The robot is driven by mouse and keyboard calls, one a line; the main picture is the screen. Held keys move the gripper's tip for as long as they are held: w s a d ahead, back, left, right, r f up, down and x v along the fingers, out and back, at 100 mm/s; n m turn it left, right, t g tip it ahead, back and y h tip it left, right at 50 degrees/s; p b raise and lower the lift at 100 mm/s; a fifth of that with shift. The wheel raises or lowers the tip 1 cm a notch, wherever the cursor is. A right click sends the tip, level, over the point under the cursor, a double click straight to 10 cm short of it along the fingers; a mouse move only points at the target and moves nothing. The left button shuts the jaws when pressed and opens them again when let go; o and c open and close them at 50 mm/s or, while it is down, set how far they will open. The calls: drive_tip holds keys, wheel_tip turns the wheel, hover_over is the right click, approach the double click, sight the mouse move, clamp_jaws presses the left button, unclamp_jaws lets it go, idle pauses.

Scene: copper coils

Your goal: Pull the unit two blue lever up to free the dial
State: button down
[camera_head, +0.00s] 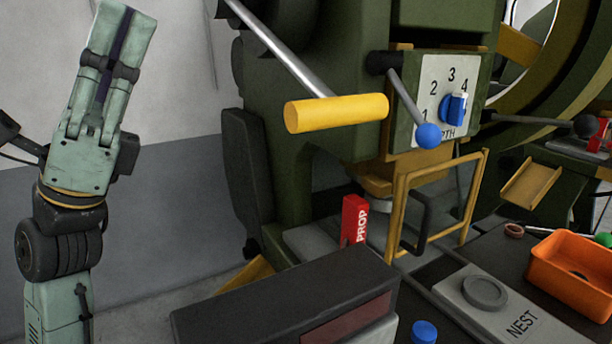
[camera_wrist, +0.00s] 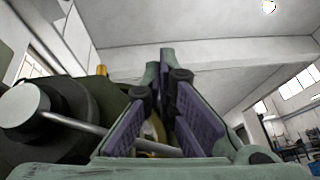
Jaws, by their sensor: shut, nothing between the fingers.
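The blue-knobbed lever (camera_head: 428,135) is a grey rod that slants down and right from a dark pivot (camera_head: 383,62) on the green machine. Its ball hangs in front of the lower left of the dial plate. The blue dial (camera_head: 453,108) sits on a pale plate (camera_head: 432,75) marked with numbers from 1 to 4. No unit label is readable. My gripper (camera_head: 125,8) points up at the far left, well away from the lever. In the wrist view my gripper (camera_wrist: 163,62) is shut and empty. The blue lever cannot be made out there.
A yellow-handled lever (camera_head: 335,112) juts out between my gripper and the blue lever. Below are a red PROP block (camera_head: 354,219), a yellow frame guard (camera_head: 398,210), a dark box (camera_head: 270,300) and an orange bin (camera_head: 540,270). Space beside the grey wall (camera_head: 180,120) is free.

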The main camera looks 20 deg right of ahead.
drive_tip(key=w+d+f+m+g+y+b, duration=0.1)
drive_tip(key=w+d+f+m+y+b, duration=0.25)
drive_tip(key=d+f, duration=0.85)
drive_tip(key=w+d+f+m+g+y+b, duration=0.1)
drive_tip(key=w+d+f+m+y+b, duration=0.2)
drive_tip(key=d+f, duration=0.9)
drive_tip(key=s+d+r+y+p, duration=0.1)
drive_tip(key=s+d+r+p, duration=0.3)
drive_tip(key=d+r, duration=0.3)
drive_tip(key=shift+s+d+t+p, duration=0.35)
drive_tip(key=shift+s+d, duration=0.4)
drive_tip(key=shift+d, duration=0.4)
drive_tip(key=shift+s, duration=0.1)
